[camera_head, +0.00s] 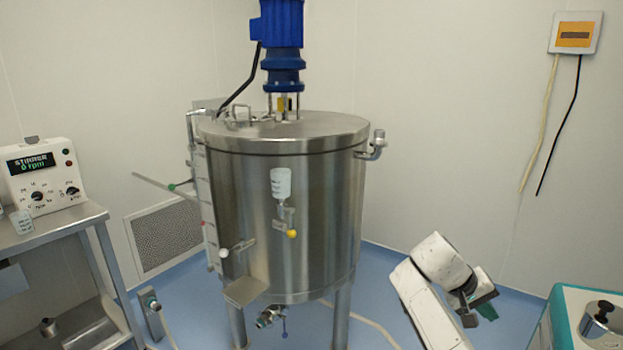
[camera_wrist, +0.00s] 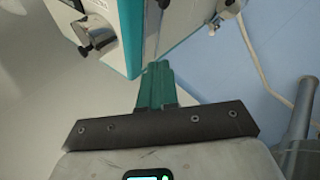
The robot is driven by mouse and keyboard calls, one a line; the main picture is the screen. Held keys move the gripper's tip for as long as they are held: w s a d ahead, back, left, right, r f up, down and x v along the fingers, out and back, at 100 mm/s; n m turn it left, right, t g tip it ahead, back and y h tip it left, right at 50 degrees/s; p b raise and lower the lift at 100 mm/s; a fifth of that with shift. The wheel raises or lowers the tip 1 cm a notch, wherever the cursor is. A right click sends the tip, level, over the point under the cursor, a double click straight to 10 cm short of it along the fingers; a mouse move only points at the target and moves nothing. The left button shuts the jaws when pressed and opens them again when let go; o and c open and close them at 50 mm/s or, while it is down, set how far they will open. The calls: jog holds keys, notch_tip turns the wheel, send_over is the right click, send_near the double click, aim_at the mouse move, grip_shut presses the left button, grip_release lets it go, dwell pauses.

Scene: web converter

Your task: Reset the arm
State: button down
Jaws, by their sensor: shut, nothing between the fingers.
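My arm, white, rises at the lower right in the head view, with its wrist bent down to the right. My gripper (camera_head: 487,308) has green fingers and hangs in free air, left of the teal-edged machine. In the wrist view the green fingers of my gripper (camera_wrist: 157,68) are together, with nothing held between them. Their tips appear close in front of the teal-edged machine's corner; I cannot tell the exact gap.
A steel tank (camera_head: 290,220) with a blue motor (camera_head: 280,30) stands at the centre. A teal-edged machine (camera_head: 560,320) is at the lower right, and its teal edge (camera_wrist: 128,40) shows in the wrist view. A stirrer controller (camera_head: 42,172) sits on a steel shelf at left. Blue floor lies between tank and arm.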

jog(key=s+a+f+y, duration=0.2)
jog(key=s+a+f, duration=0.1)
jog(key=s+f, duration=0.3)
jog(key=s+a+f+n+y, duration=0.1)
jog(key=s+a+f, duration=0.2)
jog(key=s+f, duration=0.3)
jog(key=s+a+f+y, duration=0.2)
jog(key=s+a+f, duration=0.25)
jog(key=f, duration=0.25)
jog(key=s+r+t+y, duration=0.1)
jog(key=s+y, duration=0.2)
jog(key=s, duration=2.6)
jog(key=shift+a+r+y, duration=0.3)
jog(key=shift+r, duration=0.05)
